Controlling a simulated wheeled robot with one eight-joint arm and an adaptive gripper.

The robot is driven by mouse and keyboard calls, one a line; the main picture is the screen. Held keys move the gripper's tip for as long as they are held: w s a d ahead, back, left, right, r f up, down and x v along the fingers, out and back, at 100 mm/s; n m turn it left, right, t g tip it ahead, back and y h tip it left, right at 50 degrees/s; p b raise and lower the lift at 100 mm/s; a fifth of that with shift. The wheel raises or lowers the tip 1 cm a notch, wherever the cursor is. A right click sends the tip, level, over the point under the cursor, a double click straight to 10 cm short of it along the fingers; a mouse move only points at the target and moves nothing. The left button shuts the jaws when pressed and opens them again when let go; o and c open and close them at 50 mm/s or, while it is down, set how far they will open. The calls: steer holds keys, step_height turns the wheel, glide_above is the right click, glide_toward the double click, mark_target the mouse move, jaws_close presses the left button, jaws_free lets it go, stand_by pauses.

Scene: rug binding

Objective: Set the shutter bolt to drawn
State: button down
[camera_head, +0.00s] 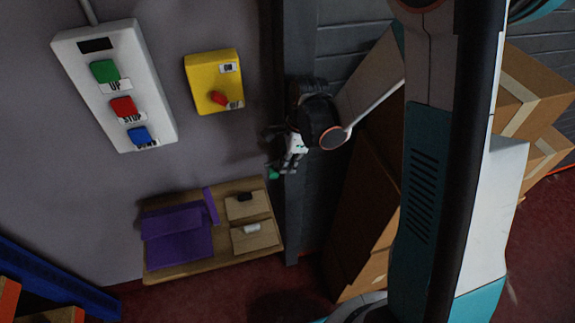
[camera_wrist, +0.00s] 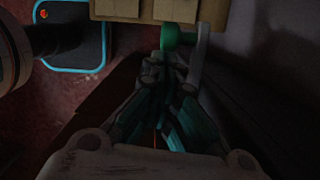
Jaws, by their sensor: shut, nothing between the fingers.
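A green knob (camera_head: 272,174), which seems to belong to the shutter bolt, shows beside the dark shutter post. In the wrist view the green knob (camera_wrist: 179,37) stands just past my fingertips, next to a grey bar (camera_wrist: 199,60). My gripper (camera_head: 286,168) is shut and empty, with its tips close to the knob. The wrist view also shows my gripper (camera_wrist: 166,68) with its fingers together just short of the knob. I cannot tell whether they touch it. Much of the bolt is hidden or too dark to read.
A white button box (camera_head: 147,95) and a yellow switch box (camera_head: 197,73) are on the wall. A wooden board (camera_head: 160,265) with purple pieces and small drawers lies below. Cardboard boxes (camera_head: 368,215) crowd the right, beside the grey slatted shutter (camera_head: 350,12).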

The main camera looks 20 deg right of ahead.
steer(key=d+r+p, duration=0.2)
steer(key=d+r, duration=0.3)
steer(key=r, duration=0.6)
steer(key=shift+s+r, duration=0.2)
steer(key=shift+s, duration=0.2)
steer(key=shift+a, duration=0.1)
steer(key=s+r+n+t+h+b, duration=0.1)
steer(key=s+n+t+b, duration=0.6)
steer(key=s+n, duration=0.9)
steer(key=n+h+b, duration=0.1)
steer(key=n+b, duration=0.2)
steer(key=shift+a+r+n, duration=0.2)
steer(key=shift+r+n, duration=0.1)
